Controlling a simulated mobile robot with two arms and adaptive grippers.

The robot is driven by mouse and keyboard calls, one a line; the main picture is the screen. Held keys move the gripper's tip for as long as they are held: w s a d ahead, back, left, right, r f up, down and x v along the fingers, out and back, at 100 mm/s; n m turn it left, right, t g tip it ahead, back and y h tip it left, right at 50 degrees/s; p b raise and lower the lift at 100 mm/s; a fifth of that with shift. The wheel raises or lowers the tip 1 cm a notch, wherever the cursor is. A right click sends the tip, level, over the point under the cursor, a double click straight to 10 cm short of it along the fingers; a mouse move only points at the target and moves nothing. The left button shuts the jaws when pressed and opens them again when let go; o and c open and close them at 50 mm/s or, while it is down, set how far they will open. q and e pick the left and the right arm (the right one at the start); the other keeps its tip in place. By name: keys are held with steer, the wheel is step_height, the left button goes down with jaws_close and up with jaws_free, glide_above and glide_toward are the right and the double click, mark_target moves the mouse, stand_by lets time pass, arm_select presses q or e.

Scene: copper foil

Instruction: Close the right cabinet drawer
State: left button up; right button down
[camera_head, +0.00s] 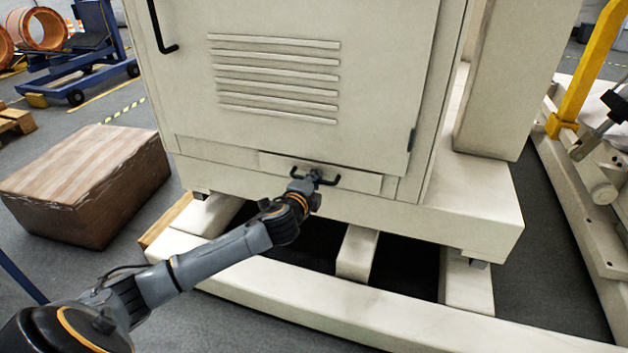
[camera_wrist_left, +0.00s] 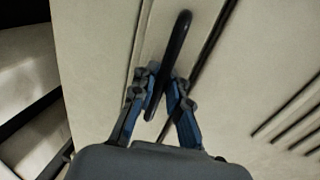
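The beige cabinet (camera_head: 380,95) stands in the middle of the head view. Its low, narrow drawer (camera_head: 355,182) has a black bar handle (camera_head: 329,180). The drawer front looks close to flush; I cannot tell how far out it is. A dark line runs along its edge in the left wrist view. My left gripper (camera_head: 312,178) is at the handle. In the left wrist view, the blue-grey fingers of the gripper (camera_wrist_left: 160,84) are closed in on both sides of the black handle (camera_wrist_left: 180,35). My right gripper is not in view.
A cream base frame (camera_head: 270,302) with dark openings lies below the cabinet. A brown block (camera_head: 105,195) sits on the floor at the left. A blue cart (camera_head: 85,65) stands behind it. A yellow post (camera_head: 590,65) and cream machinery are at the right.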

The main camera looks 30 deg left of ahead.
arm_select(q)
steer(key=shift+s, duration=0.1)
steer(key=v, duration=1.1)
steer(key=shift+s, duration=0.35)
steer(key=shift+d+r, duration=0.1)
